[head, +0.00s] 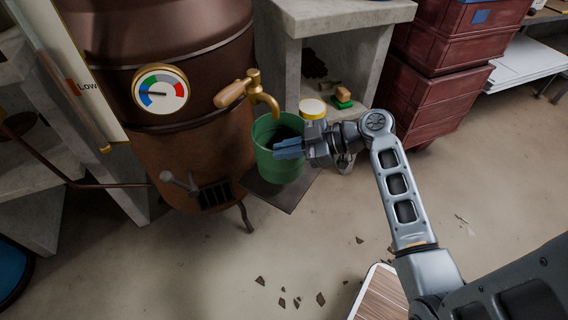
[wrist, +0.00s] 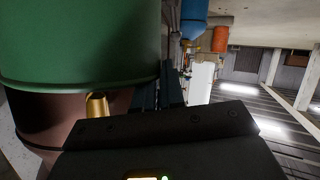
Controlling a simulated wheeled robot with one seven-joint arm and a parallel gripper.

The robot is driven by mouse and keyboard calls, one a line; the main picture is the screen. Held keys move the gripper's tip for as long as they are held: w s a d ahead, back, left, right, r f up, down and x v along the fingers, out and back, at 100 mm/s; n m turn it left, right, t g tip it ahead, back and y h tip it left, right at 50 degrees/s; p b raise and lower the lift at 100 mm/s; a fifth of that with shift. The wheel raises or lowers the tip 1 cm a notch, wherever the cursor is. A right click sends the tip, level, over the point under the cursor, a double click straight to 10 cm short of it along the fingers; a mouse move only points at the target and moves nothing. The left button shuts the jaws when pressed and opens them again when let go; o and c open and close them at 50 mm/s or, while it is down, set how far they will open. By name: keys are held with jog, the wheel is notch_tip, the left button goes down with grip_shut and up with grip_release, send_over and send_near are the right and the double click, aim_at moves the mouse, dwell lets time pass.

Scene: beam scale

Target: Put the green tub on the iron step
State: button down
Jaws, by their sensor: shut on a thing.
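The green tub (head: 272,160) is upright under the brass tap of the brown boiler, its open mouth just below the spout. My gripper (head: 289,149) comes in from the right, shut on the tub's right wall near the rim. In the wrist view the tub (wrist: 75,45) fills the upper left, close beside my dark fingers (wrist: 170,88). The tub's far side and inside bottom are hidden.
The brass tap (head: 262,97) with a wooden handle overhangs the tub. The boiler (head: 170,130) with a gauge stands left. A concrete shelf (head: 330,25) holds a yellow-lidded jar (head: 313,109) and a green-based brush (head: 342,97). Red crates (head: 432,100) stand right. Dark shards (head: 320,298) lie on open floor.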

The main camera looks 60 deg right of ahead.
aim_at(283, 163)
jog(key=shift+w+f+b, duration=0.1)
jog(key=shift+f+b, duration=0.8)
jog(key=shift+f, duration=1.5)
jog(key=shift+w+f, duration=0.1)
jog(key=shift+w, duration=0.05)
jog(key=c, duration=1.2)
grip_release()
jog(key=shift+c, duration=0.2)
jog(key=p+v, duration=0.2)
jog(key=v, duration=1)
